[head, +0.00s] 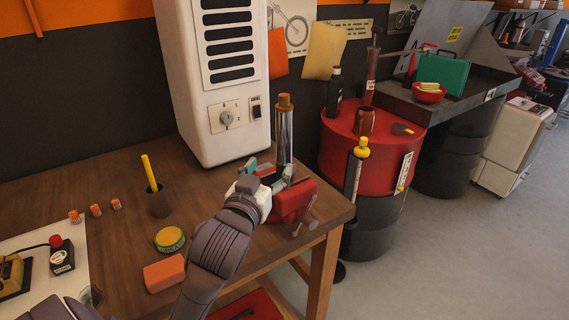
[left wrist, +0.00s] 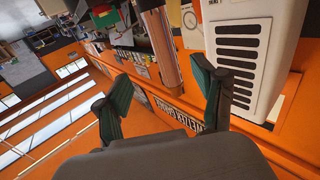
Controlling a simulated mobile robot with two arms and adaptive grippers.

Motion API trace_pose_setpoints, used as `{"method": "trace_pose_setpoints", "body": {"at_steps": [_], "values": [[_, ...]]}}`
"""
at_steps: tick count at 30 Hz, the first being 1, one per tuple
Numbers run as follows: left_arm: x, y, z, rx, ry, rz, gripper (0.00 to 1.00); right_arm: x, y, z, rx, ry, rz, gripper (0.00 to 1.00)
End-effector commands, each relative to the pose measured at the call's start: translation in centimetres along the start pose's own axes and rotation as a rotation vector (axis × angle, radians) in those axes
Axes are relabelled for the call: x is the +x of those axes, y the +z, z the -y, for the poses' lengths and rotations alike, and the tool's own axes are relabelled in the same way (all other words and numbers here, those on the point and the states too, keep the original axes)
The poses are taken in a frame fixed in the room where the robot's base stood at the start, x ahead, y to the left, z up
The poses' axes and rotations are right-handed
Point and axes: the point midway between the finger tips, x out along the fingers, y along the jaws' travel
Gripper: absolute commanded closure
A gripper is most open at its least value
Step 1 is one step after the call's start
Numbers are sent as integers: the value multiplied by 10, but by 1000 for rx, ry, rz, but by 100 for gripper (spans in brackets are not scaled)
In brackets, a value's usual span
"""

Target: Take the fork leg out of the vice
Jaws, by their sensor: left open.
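The fork leg (head: 285,135) is a shiny metal tube with a brown top. It stands upright in the red vice (head: 291,204) at the right corner of the wooden bench. My left gripper (head: 270,172) is open, with its teal fingers low by the tube, just above the vice. In the left wrist view the fork leg (left wrist: 163,50) shows between the spread fingers of the left gripper (left wrist: 160,72), with gaps on both sides. The gripper and wrist hide part of the vice and the tube's lower end. My right gripper is not in view.
A tall white cabinet (head: 222,75) stands close behind the fork leg. A red-topped drum (head: 340,150) with bottles and a yellow-capped tool (head: 355,165) stands right of the bench. A dark cup (head: 159,203), green-yellow tin (head: 170,239) and orange block (head: 164,275) lie left of my arm.

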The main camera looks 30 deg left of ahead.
Motion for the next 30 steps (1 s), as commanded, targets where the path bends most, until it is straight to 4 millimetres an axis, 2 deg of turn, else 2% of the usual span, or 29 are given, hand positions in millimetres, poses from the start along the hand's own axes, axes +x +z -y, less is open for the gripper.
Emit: {"method": "trace_pose_setpoints", "body": {"at_steps": [9,17,25,30], "values": [[61,-1,0,2,0,3,31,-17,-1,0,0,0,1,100],[81,0,1,2,1,4,31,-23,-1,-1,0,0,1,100],[118,-1,4,2,0,4,31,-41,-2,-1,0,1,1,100],[128,2,4,2,1,4,31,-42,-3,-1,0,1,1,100]]}}
